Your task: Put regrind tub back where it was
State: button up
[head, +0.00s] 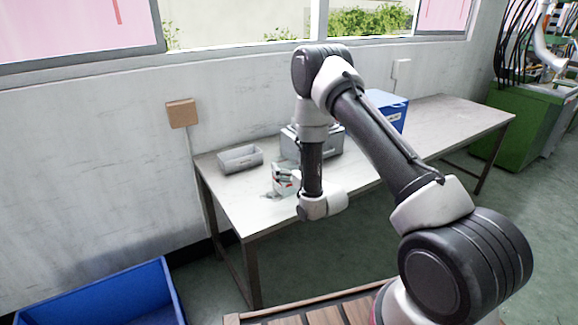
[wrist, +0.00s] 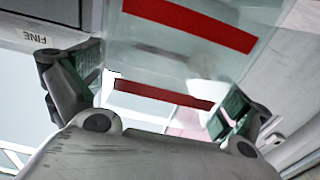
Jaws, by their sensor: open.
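A clear, see-through tub with red bands (wrist: 190,52) fills the upper middle of the wrist view; I take it to be the regrind tub. My gripper (wrist: 160,88) is open, with one green-padded finger on each side of the lower red band. I cannot tell whether the pads touch the tub. In the head view my gripper (head: 286,176) is low over the near left part of the table, beside my wrist. The tub is mostly hidden by the gripper there.
The pale table (head: 440,115) stands along the wall. A grey box (head: 331,143) stands behind my forearm, and a blue bin (head: 388,103) farther right. A FINE label (wrist: 32,37) shows on a grey edge. The table's right end is clear.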

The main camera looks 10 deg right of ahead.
jog(key=shift+r, duration=0.1)
jog(key=shift+s+d, duration=0.1)
jog(key=shift+s, duration=0.15)
jog(key=v, duration=1.1)
jog(key=w+d+r+g+h, duration=0.2)
jog(key=w+r+g, duration=0.15)
jog(key=r, duration=0.55)
jog(key=s+d+r+m+g+h, duration=0.1)
jog(key=s+d+r, duration=0.2)
jog(key=r, duration=0.2)
jog(key=s+d+r+g+h, duration=0.1)
jog(key=s+d+r+g, duration=0.15)
jog(key=r, duration=0.35)
jog(key=s+d+r+m+g, duration=0.1)
jog(key=s+r+g, duration=0.2)
jog(key=s, duration=1.2)
jog(key=s+d+r+m+g+h, duration=0.1)
jog(key=s+r, duration=0.4)
jog(key=s, duration=1)
jog(key=shift+s+d+r+m+g+h, duration=0.25)
jog(key=shift+s+d+m+g+h, duration=0.1)
jog(key=shift+d+g, duration=0.55)
jog(key=shift+a, duration=0.1)
